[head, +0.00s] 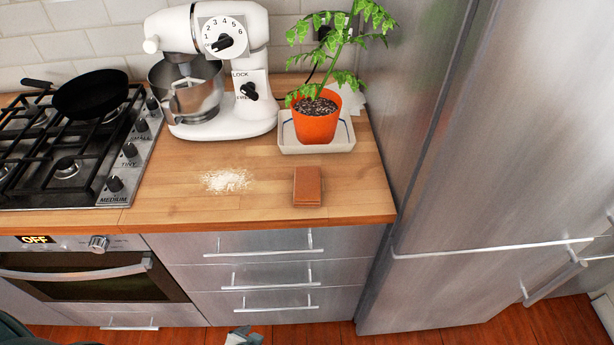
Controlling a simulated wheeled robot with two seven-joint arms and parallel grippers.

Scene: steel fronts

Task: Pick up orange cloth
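The orange cloth (307,186) looks like a small folded, brownish-orange rectangle. It lies flat on the wooden counter near the front edge, right of a patch of white powder (227,180). A grey gripper part (243,337) shows at the bottom edge, low in front of the drawers and well apart from the cloth. It seems to be my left gripper, as a dark part of my arm shows at the bottom left. Most of it is cut off, so its opening is hidden. My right gripper is not in view.
A potted plant (316,121) in a white tray (317,148) stands behind the cloth. A white stand mixer (222,114) is at the back. A stove with a black pan (90,94) is left. A steel fridge (490,150) rises close on the right. The counter around the cloth (345,190) is clear.

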